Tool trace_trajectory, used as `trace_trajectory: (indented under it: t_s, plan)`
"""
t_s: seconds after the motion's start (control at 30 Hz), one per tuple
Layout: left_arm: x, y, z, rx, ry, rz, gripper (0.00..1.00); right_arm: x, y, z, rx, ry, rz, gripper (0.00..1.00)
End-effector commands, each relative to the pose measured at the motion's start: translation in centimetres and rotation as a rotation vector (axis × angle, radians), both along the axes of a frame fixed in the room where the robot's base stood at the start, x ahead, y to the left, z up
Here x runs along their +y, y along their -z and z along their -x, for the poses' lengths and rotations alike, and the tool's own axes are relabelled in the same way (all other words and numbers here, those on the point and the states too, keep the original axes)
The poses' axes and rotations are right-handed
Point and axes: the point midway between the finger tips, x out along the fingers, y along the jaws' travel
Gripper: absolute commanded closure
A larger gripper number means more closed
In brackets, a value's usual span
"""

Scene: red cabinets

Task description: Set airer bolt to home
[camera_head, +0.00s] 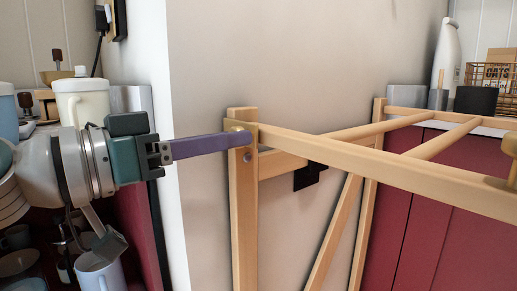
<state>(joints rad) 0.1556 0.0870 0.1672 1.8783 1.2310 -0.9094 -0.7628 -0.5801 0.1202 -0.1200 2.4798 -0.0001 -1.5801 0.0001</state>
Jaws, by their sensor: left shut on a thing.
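The wooden airer (243,210) stands against the pale wall, with its upper frame sloping out to the right. A brass-coloured bolt piece (235,125) sits at the top of its left upright, where the upper rail joins. My left gripper (241,138) reaches in from the left with long purple fingers, seen edge-on. Their tips are at this joint, and the gripper is shut on the bolt. The fingers hide part of the bolt, so its exact position is unclear. My right gripper is not in view.
A cream lidded pot (83,102) and a blue container (7,115) stand on the left counter, close to my arm.

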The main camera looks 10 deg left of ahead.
Motion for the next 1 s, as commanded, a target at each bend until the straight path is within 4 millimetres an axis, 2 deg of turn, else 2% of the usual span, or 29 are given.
trace_trajectory:
  t_s: [0.2,0.23,0.47,0.77,0.87,1.0]
  plan:
    - [-0.1,0.2,0.0,0.006,0.002,-0.003,1.00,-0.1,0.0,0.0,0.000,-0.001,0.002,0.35]
    - [-0.1,0.3,0.0,0.007,0.003,-0.003,0.63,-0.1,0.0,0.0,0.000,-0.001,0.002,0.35]
    - [-0.1,0.2,0.0,0.005,0.002,-0.001,0.37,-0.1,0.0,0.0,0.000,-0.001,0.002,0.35]
    - [0.1,0.2,0.2,0.004,0.001,-0.002,0.36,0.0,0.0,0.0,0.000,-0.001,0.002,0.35]
    - [0.8,0.3,1.0,0.005,-0.001,-0.004,0.36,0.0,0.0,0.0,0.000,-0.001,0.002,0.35]
    - [2.5,0.4,3.1,0.008,-0.002,-0.006,0.36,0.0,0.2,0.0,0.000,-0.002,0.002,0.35]
